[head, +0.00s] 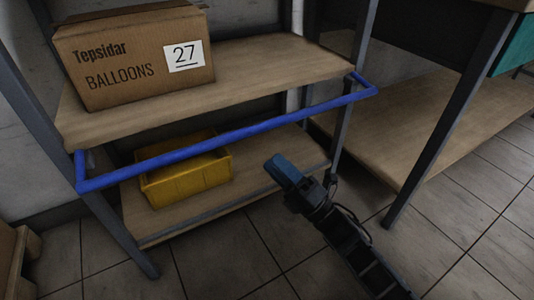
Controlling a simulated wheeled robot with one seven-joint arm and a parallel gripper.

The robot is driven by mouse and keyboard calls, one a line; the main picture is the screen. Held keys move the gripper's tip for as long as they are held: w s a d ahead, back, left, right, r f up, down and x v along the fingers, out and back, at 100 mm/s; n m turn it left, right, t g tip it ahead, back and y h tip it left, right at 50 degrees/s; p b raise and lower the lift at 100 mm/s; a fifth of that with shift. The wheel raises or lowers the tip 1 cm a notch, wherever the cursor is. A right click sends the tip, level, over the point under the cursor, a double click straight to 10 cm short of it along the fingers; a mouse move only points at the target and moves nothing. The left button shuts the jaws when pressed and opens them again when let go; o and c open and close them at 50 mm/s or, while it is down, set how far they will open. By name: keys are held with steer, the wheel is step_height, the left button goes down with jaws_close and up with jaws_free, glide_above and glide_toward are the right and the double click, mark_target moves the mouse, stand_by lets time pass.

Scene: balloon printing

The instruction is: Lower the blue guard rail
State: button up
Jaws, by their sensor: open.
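The blue guard rail (230,138) is a long bar with short bent ends. It spans the front of the shelf rack, just below the front edge of the upper shelf (240,83), and sticks out from the posts at both ends. My gripper (279,166) is at the end of my dark arm, which reaches in from the lower right. In the picture it is below the right half of the rail, apart from it. It is open and holds nothing; its fingers are hard to make out.
A cardboard balloon box (130,60) marked 27 stands on the upper shelf. A yellow bin (187,182) sits on the lower shelf (150,222). A wooden bench (420,130) with dark legs stands at right. The tiled floor in front is clear.

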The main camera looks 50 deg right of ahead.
steer(key=shift+v, duration=1.35)
steer(key=s+a+r+m+g+h, duration=0.25)
steer(key=s+a+m+g, duration=0.35)
steer(key=s+m, duration=0.6)
steer(key=s+a+r+m+g+h, duration=0.1)
steer(key=s+a+r+m+g, duration=0.2)
steer(key=s+a+m, duration=0.75)
steer(key=s+d+r+p, duration=0.1)
steer(key=s+r+p, duration=0.1)
steer(key=r+p, duration=1.5)
steer(key=s+d+r+p, duration=0.1)
steer(key=s+r+p, duration=0.1)
steer(key=r+p, duration=1.5)
steer(key=shift+s+r+p, duration=0.2)
steer(key=shift+r+p, duration=0.15)
steer(key=shift+r, duration=0.05)
steer(key=shift+m, duration=0.25)
